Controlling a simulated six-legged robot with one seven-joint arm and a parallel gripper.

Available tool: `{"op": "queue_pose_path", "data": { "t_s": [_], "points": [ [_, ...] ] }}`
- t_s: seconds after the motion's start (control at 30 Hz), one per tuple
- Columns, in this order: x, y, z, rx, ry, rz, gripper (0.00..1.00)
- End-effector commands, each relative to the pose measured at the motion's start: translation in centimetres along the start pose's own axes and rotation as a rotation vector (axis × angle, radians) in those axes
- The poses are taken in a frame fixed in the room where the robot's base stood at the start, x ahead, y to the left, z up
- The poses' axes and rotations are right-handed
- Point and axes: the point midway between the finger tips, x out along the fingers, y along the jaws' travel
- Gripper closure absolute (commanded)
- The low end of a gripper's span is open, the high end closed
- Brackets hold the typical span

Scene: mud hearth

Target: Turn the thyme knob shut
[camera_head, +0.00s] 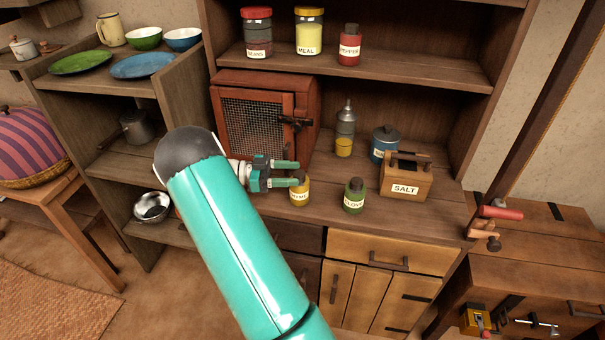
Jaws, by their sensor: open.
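A small yellow jar (299,193), whose label is partly hidden and seems to read thyme, stands near the front edge of the cupboard counter. Its dark top shows only in part behind my gripper's fingers. My gripper (297,173) points to the right, with its two green fingers apart at the height of the jar's top. One finger overlaps the upper part of the jar in the picture. I cannot tell whether the fingers touch it.
A green clove jar (354,196) and a wooden salt box (405,184) stand to the right. A red mesh-door cabinet (256,112) is behind my gripper. Some counter between the jars is clear.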

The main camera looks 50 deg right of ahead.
Motion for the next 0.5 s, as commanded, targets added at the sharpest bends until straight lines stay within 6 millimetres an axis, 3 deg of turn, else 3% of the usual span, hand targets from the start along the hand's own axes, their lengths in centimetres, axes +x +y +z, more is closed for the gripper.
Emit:
{"op": "queue_pose_path", "data": {
  "t_s": [0.3,0.5],
  "points": [
    [-6.9,0.0,0.1,0.001,-0.001,-0.002,0.46],
    [-8.9,0.0,0.0,0.001,0.001,0.0,0.46]
  ]
}}
